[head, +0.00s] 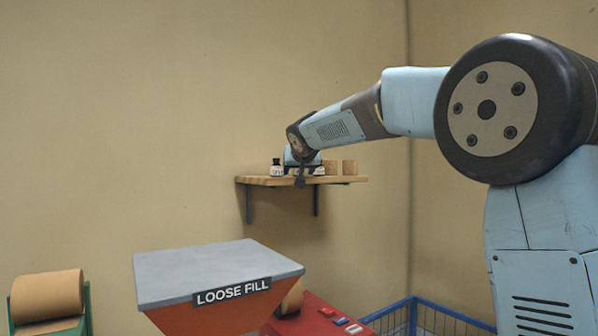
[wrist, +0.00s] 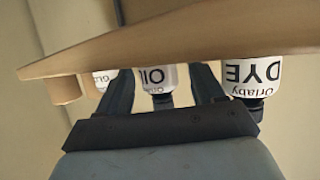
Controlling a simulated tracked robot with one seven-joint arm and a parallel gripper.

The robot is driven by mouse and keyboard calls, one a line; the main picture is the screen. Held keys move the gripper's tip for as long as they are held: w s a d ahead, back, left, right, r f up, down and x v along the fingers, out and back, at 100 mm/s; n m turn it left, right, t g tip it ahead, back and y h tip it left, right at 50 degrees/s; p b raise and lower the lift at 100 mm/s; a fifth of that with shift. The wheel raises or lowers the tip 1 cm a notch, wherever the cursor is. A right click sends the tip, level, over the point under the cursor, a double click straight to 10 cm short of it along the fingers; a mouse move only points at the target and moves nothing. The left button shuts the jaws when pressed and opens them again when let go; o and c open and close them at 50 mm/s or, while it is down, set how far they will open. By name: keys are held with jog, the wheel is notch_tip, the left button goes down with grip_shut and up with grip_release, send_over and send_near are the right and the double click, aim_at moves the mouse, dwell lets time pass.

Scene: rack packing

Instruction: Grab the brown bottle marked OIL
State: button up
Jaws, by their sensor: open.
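The bottle marked OIL (wrist: 155,77) stands on the shelf in the wrist view, which shows it upside down. Its white label and dark neck and cap show; little of its body colour is visible. My gripper (wrist: 164,72) is open, with one finger on each side of this bottle and a gap visible by each finger. I cannot tell how deep the bottle sits between the fingers. In the head view my gripper (head: 300,182) is at the shelf's front edge and hides the OIL bottle there.
The wooden shelf (head: 258,181) is wall-mounted. A DYE bottle (wrist: 252,73) stands close outside one finger, a GLUE bottle (wrist: 102,80) partly behind the other. Small brown containers (head: 349,167) stand at the shelf's right. A LOOSE FILL hopper (head: 215,270) stands lower in front.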

jog(key=c, duration=1.1)
